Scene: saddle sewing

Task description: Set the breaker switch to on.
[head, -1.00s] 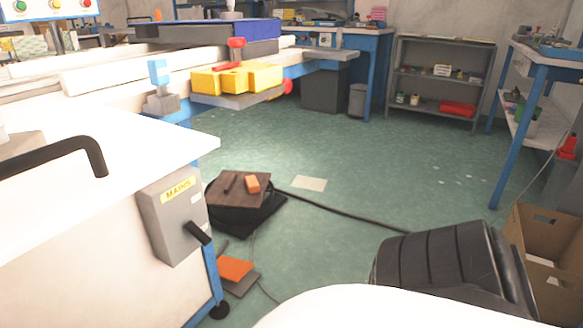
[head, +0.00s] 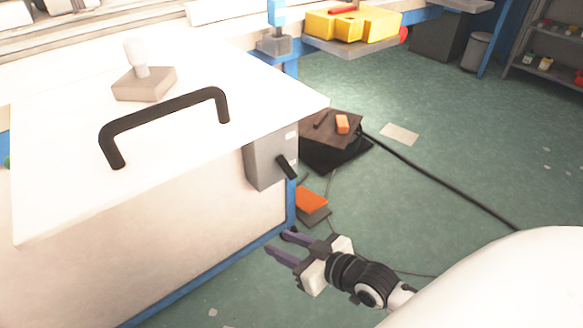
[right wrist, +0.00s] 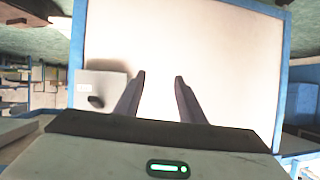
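The breaker switch is a grey box (head: 268,160) on the side of the white cabinet, near its right corner. Its black lever (head: 287,167) points down and to the right. In the right wrist view the grey box (right wrist: 103,84) and its dark lever (right wrist: 96,101) show left of my fingers. My right gripper (head: 280,244) is open and empty, below the box and in front of the cabinet side. Its two fingers stand apart in the right wrist view (right wrist: 160,80). My left gripper is not in view.
The white cabinet (head: 70,150) has a black handle (head: 165,118) on top. An orange pedal (head: 311,199) and a stool-like dark seat (head: 335,128) stand on the floor beyond it. A cable (head: 440,178) crosses the open green floor.

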